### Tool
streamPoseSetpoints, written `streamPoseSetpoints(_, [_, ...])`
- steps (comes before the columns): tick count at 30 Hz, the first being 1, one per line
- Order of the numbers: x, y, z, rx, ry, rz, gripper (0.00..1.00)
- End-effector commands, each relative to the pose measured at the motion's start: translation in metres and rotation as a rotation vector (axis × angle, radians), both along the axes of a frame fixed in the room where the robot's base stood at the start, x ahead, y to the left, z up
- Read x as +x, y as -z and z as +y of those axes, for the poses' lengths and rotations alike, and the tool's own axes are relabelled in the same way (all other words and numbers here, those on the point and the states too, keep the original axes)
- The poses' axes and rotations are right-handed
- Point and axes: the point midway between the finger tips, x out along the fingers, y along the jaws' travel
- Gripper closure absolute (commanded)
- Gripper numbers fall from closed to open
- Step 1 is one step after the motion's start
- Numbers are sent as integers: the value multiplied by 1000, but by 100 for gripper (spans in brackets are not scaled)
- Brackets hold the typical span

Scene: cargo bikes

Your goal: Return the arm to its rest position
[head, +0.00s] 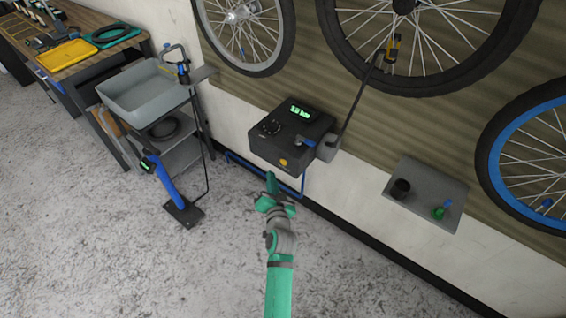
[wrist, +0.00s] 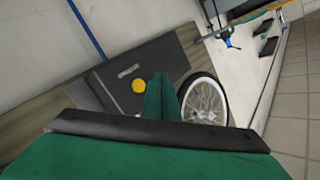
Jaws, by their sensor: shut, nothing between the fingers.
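My green arm reaches up from the bottom of the head view, and my gripper (head: 270,184) is just below and in front of the black wall-mounted inflator box (head: 290,138). The box has a lit green display, dials and an orange-yellow round mark. In the wrist view, my gripper (wrist: 160,85) shows its green fingers together with nothing between them. The dark box (wrist: 140,70) with its yellow button (wrist: 138,86) lies beyond the fingertips. I cannot tell the exact gap between fingertips and box.
A grey shelf (head: 430,185) with a black cup (head: 400,189) and a green item (head: 440,213) is on the wall at right. Wheels hang above. A grey basin trolley (head: 140,92), a blue floor pump (head: 168,185) and a workbench (head: 90,62) stand left. The floor around the arm is clear.

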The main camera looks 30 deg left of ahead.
Motion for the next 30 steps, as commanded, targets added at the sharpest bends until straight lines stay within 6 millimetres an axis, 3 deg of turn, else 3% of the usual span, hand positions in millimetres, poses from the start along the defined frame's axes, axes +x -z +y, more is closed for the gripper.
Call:
streamPoseSetpoints(5, [-10, 0, 1, 1, -1, 0, 100])
streamPoseSetpoints(23, [-11, 2, -6, -3, 10, -1, 100])
streamPoseSetpoints(26, [-20, 12, -23, -17, 35, -3, 100])
streamPoseSetpoints(30, [-45, 32, -70, -58, 105, -12, 100])
